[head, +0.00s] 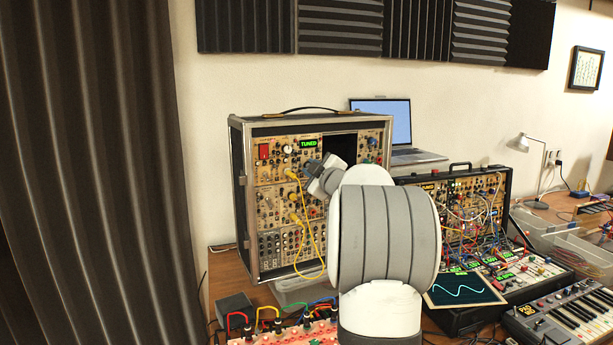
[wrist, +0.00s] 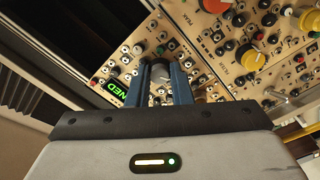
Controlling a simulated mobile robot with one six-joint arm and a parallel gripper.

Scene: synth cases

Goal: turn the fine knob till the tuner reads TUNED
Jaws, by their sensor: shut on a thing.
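The tuner display (head: 308,143) on the upper part of the modular case reads TUNED in green. In the wrist view its end, "NED", shows on the display (wrist: 116,90) just left of my fingers. My gripper (head: 309,167) reaches the panel just below the display. In the wrist view my gripper (wrist: 161,70) has its two blue fingers closed on either side of the fine knob (wrist: 159,74), a grey knob with a pale face. In the head view the knob is hidden by the gripper.
The case (head: 238,190) stands on the wooden bench, with yellow patch cables (head: 309,240) hanging below my gripper. Other knobs, including a yellow one (wrist: 249,57), crowd the panel. A laptop (head: 387,122) stands behind, and a second synth case (head: 508,183) is to the right.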

